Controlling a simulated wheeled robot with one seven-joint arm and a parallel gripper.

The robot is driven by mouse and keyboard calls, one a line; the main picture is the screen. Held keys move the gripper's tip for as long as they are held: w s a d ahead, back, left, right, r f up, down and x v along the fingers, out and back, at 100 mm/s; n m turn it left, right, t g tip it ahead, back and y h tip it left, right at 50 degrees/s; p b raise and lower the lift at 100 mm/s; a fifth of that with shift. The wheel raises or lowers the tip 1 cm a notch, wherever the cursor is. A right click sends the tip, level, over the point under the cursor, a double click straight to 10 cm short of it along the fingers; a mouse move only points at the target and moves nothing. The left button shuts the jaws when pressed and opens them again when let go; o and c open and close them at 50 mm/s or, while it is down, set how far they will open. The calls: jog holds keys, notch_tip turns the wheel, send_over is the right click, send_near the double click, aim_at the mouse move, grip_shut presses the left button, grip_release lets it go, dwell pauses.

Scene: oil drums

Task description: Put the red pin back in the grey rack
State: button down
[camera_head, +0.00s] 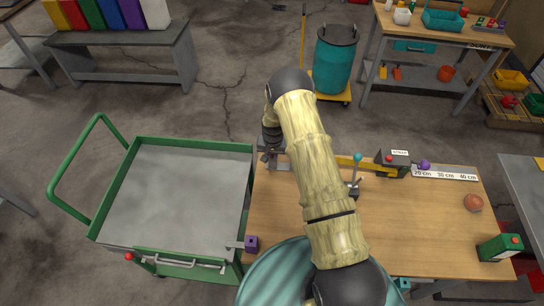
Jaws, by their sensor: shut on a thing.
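My gripper (270,157) points down at the left rear corner of the wooden table, close to the green cart's right rim. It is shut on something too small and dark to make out. I cannot make out the red pin for certain; my gripper and arm may hide it. A small grey holder (478,27) with green and red pieces stands on the back right bench. I cannot tell whether it is the grey rack.
The green cart (190,145) has an empty grey bed. My arm crosses above the table.

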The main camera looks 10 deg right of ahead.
jog(key=shift+s+f, duration=0.2)
jog(key=shift+f, duration=0.05)
